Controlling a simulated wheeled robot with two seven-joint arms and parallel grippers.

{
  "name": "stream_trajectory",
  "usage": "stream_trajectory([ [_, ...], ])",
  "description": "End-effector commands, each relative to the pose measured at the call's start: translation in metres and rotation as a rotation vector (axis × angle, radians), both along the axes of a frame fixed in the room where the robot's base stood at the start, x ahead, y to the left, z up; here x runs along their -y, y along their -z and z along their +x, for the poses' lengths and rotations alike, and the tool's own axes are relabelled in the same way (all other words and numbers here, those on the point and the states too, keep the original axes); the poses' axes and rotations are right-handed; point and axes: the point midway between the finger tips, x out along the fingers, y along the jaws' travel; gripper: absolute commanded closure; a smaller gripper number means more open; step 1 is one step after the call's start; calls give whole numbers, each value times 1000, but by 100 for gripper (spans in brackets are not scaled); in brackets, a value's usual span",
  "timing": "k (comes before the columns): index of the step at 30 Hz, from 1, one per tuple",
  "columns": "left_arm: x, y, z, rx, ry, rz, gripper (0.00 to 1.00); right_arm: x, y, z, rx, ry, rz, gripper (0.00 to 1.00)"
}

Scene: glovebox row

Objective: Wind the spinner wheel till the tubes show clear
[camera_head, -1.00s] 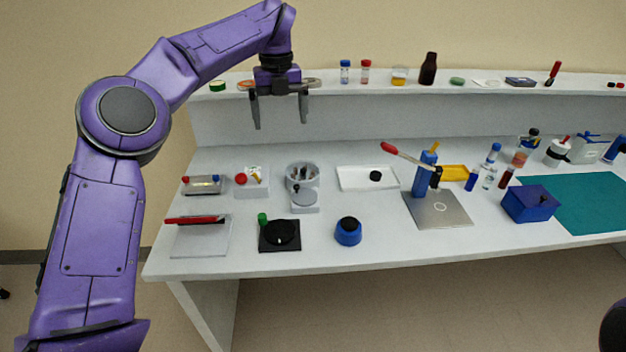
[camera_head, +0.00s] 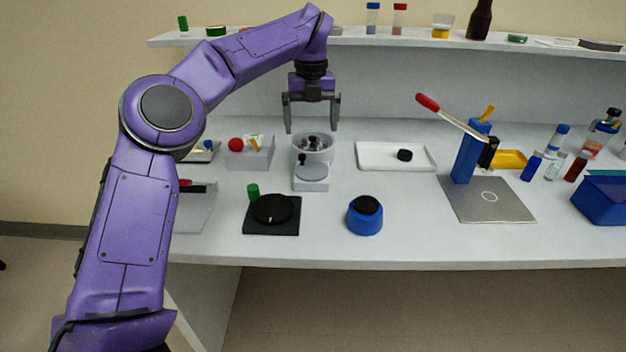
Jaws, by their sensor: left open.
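The spinner stands on the bench left of the middle. It has a round grey bowl (camera_head: 298,155) with several dark tubes in it, too small to tell whether they are clear. In front of the bowl is a light grey wheel (camera_head: 311,173) with an upright black knob (camera_head: 302,160) at its back left. My left gripper (camera_head: 312,131) points down, open and empty, with its fingertips just above the bowl's back rim in the picture. It appears apart from bowl and knob. My right gripper is out of view.
A black plate with a round disc (camera_head: 272,209) and a blue round device (camera_head: 364,216) stand in front. Left is a grey box with a red knob (camera_head: 249,150); right, a white tray (camera_head: 420,163) and a lever press (camera_head: 466,155). A shelf (camera_head: 350,40) runs behind.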

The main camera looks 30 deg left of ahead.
Motion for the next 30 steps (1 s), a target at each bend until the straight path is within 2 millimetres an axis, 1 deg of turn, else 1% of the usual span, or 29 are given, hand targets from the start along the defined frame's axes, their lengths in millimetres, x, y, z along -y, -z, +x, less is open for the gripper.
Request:
stream_trajectory([
  [1,1,12,0,1,1,0,0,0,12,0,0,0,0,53],
  [5,2,23,1,-2,3,-1,0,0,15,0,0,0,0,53],
  [12,2,75,0,-2,4,-2,0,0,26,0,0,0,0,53],
  [15,2,94,0,-2,4,-1,0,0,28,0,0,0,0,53],
  [18,2,106,0,-2,3,-1,0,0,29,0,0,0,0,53],
  [22,2,113,1,1,2,-1,0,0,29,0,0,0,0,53],
  [28,2,113,1,1,2,-1,0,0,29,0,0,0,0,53],
  [29,1,113,1,1,2,-1,3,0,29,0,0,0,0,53],
  [30,2,113,1,1,2,-1,16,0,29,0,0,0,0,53],
])
